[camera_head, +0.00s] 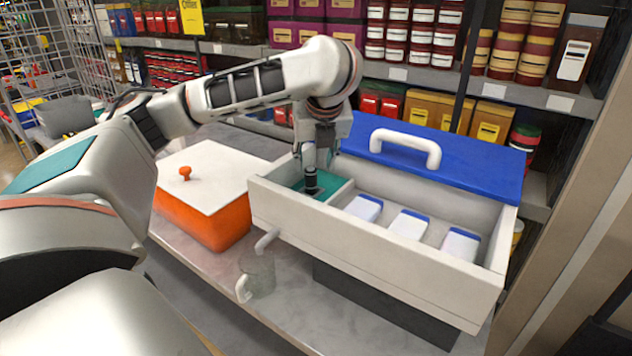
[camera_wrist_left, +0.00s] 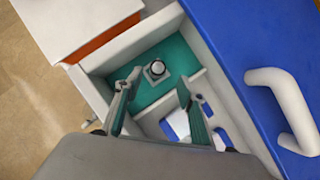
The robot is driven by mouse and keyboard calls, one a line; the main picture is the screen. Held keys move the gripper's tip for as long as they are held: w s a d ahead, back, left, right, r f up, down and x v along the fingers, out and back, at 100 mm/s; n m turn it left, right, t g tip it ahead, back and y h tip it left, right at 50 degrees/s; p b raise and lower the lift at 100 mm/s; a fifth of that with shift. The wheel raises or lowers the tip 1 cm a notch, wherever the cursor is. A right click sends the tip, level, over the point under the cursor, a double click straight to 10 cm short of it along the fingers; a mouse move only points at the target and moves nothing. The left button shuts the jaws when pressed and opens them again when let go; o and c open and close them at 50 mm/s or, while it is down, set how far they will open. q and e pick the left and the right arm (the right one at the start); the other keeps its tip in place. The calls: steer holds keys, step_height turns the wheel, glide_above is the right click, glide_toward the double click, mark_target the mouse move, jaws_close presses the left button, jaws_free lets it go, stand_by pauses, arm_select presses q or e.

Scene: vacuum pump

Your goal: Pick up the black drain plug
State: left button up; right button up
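The black drain plug (camera_wrist_left: 157,69) appears in the left wrist view as a small round black top on a grey, squarish base. It is on the teal floor (camera_wrist_left: 176,50) of the end compartment of a pale box. My left gripper (camera_wrist_left: 158,84) is open, with one finger to each side of the plug and nothing held. Whether the fingertips are level with the plug cannot be told. In the head view my left gripper (camera_head: 318,163) points down into the box's left compartment, over a small dark shape. My right gripper is not in view.
The pale box (camera_head: 375,240) has walls around the compartment and white-and-blue packs (camera_head: 409,223) in its larger section. A blue lid (camera_head: 465,160) with a white handle lies behind. An orange box (camera_head: 215,228) with a white lid and a clear cup (camera_head: 258,275) stand on the counter.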

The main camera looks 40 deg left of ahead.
mark_target(311, 170)
arm_select(q)
steer(key=shift+a+x, duration=0.2)
steer(key=shift+x, duration=3.05)
steer(key=shift+s, duration=0.15)
jaws_close()
